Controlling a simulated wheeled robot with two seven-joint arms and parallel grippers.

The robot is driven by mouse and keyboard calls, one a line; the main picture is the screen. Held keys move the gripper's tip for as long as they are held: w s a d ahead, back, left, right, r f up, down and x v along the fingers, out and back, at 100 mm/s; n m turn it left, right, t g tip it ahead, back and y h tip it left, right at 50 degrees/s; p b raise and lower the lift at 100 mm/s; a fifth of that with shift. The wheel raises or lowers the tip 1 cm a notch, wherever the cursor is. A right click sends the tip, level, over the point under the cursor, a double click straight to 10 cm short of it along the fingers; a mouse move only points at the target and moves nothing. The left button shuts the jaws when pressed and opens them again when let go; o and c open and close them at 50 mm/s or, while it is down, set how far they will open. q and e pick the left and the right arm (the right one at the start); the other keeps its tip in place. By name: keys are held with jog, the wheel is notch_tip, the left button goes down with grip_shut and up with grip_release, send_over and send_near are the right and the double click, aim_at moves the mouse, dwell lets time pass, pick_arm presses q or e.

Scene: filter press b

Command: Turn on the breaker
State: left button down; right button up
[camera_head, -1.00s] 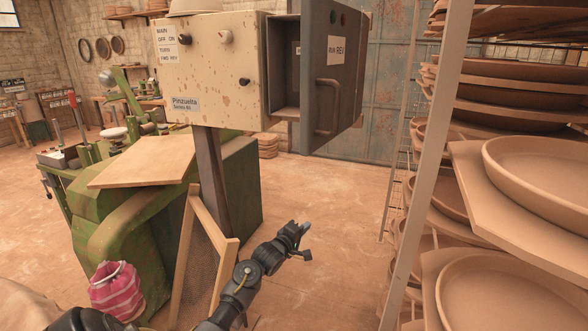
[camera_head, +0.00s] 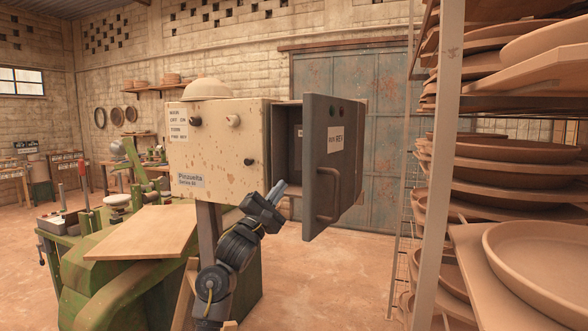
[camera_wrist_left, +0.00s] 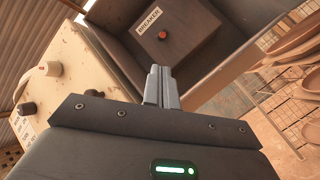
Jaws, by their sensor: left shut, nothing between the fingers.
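The cream control box (camera_head: 222,150) stands on a post, its dark grey door (camera_head: 333,165) swung open. In the left wrist view, a small red control (camera_wrist_left: 162,35) sits beside a white "BREAKER" label (camera_wrist_left: 149,21) on a dark panel (camera_wrist_left: 190,45) within the opened housing. In the head view the breaker is hidden. My left gripper (camera_head: 282,187) is shut and empty, in front of the lower part of the box opening. In the left wrist view its fingertips (camera_wrist_left: 160,68) point toward the red control and appear apart from it. My right gripper is out of view.
A door handle (camera_head: 327,195) juts out just right of my left gripper. Knobs (camera_head: 233,121) are on the box front. A rack post (camera_head: 440,170) and shelves of clay dishes (camera_head: 510,175) fill the right. A green machine (camera_head: 125,250) stands at left below the box.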

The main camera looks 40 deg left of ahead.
pick_arm(q)
jog(key=p+x, duration=0.3)
jog(key=x, duration=0.6)
jog(key=shift+w+r, duration=0.2)
jog(key=shift+w, duration=0.1)
jog(key=shift+w+a, duration=0.1)
jog(key=shift+w, duration=0.05)
jog(key=shift+p, duration=0.3)
